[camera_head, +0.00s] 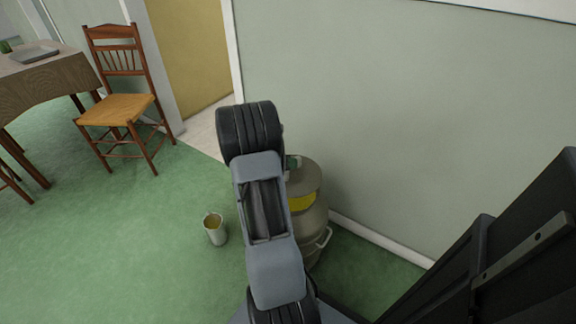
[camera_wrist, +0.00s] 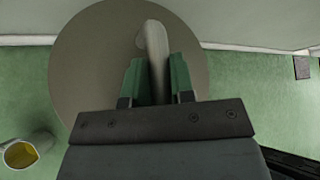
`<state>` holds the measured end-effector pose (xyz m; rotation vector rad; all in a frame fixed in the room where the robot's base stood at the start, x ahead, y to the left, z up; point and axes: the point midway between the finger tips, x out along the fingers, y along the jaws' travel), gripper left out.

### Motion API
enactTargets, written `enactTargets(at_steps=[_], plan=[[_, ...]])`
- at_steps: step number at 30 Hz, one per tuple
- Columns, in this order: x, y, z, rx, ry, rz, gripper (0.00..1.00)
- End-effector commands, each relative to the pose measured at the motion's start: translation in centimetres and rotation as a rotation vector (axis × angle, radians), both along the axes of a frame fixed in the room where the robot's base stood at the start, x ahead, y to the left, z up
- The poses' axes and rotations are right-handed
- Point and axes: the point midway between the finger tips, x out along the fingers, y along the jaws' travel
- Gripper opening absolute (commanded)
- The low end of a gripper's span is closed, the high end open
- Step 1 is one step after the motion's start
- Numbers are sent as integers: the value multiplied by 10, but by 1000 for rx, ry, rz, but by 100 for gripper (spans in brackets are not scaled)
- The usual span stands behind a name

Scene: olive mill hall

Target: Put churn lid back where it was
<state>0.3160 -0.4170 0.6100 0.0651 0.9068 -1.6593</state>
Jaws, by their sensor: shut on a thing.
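The churn lid (camera_wrist: 85,75) is a wide grey-brown disc in the wrist view, with a pale bar handle (camera_wrist: 153,38) across its middle. My gripper (camera_wrist: 156,70) has its green fingers shut on that handle, one on each side. In the head view a grey-brown churn (camera_head: 312,218) with a yellow band stands upright by the wall. My gripper's green fingers (camera_head: 294,162) show just at the churn's top. My arm hides the churn's left side. I cannot tell whether the lid rests on the churn or is held just above it.
A small pale jug (camera_head: 215,230) with yellow contents stands on the green floor left of the churn, also in the wrist view (camera_wrist: 24,153). The wall (camera_head: 400,120) is close behind. A chair (camera_head: 120,100) and table (camera_head: 40,85) stand far left. Floor between is clear.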

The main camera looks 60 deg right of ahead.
Motion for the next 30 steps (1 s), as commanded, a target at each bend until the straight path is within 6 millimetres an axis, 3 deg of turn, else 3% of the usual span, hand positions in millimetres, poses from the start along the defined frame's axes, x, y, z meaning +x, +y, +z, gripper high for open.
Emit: enactTargets(at_steps=[19, 30], plan=[[1, 0, -57, -2, 0, 3, 0], [1, 0, -63, -1, 0, 3, 0]])
